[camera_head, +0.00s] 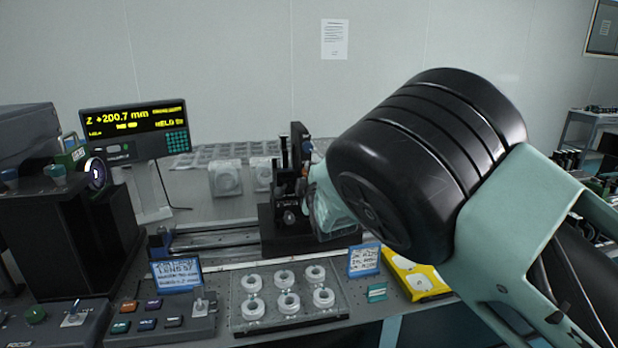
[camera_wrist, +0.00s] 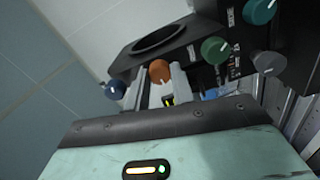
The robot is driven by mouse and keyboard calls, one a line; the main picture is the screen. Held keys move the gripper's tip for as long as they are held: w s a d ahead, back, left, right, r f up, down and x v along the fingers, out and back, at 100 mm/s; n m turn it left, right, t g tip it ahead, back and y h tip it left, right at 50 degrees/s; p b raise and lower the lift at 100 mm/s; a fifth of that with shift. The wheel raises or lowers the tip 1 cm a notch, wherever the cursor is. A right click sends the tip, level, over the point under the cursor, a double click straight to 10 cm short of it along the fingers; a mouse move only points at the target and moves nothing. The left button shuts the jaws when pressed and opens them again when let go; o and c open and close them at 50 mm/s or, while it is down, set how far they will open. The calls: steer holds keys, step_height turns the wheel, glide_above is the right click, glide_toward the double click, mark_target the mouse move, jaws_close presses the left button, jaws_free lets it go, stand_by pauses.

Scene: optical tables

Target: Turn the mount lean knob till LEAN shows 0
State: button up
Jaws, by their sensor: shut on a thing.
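In the wrist view, the two pale fingers of my gripper (camera_wrist: 162,82) are closed on the sides of an orange knob (camera_wrist: 160,69). The knob sits at the edge of a black mount (camera_wrist: 165,38) with a round opening. In the head view, my gripper (camera_head: 322,208) is at the black mount assembly (camera_head: 287,205), and my arm hides much of it. The display (camera_head: 133,124) reads Z +200.7 mm in large yellow figures. Its smaller lines are too small to read, so I cannot make out a LEAN value.
Green (camera_wrist: 214,50), teal (camera_wrist: 260,10), grey (camera_wrist: 269,63) and blue (camera_wrist: 114,89) knobs are around the orange one. In front of the mount are a tray (camera_head: 240,322) of white rings, small signs, a button box (camera_head: 190,325) and a yellow packet (camera_head: 418,277).

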stand_by(0.3)
steer(key=o, duration=1)
steer(key=shift+s, duration=0.1)
steer(key=b+v, duration=0.2)
steer(key=v, duration=1.5)
steer(key=shift+s+r, duration=0.1)
steer(key=shift+s, duration=0.05)
